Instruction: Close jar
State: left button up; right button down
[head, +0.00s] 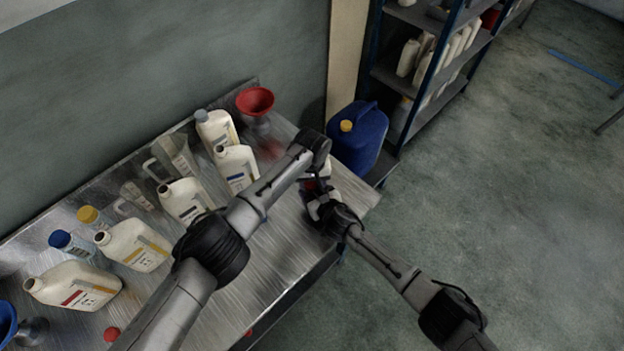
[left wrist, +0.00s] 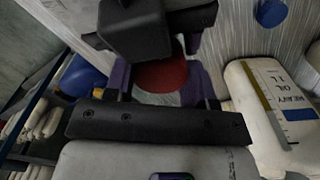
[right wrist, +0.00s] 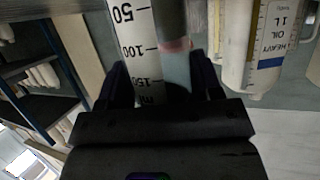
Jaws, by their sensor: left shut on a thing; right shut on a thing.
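My left gripper (left wrist: 165,85) is shut on a round red lid (left wrist: 162,76). My right gripper (right wrist: 160,85) is shut on a pale jar (right wrist: 140,45) with a printed scale reading 50, 100 and 150. In the head view both grippers meet near the table's right end; the left arm's wrist covers much of the left gripper. The right gripper (head: 322,205) shows just below it, with a bit of red between them. The lid is close to the jar; whether they touch, or the lid is seated, I cannot tell.
The metal table (head: 290,240) holds several oil bottles, including a white one with a blue label (head: 238,168). A red funnel (head: 255,101) is at the back. A blue canister (head: 357,137) stands beyond the right end, near a shelf (head: 420,80). A small red cap (head: 112,334) lies front left.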

pick_arm(q)
jog(key=o, duration=1)
jog(key=shift+d+r, duration=0.1)
notch_tip(320, 180, up, 3)
jog(key=shift+d+f, duration=0.1)
jog(key=shift+r, duration=0.75)
jog(key=shift+a+r, duration=0.1)
jog(key=shift+a, duration=0.1)
jog(key=shift+c, duration=0.2)
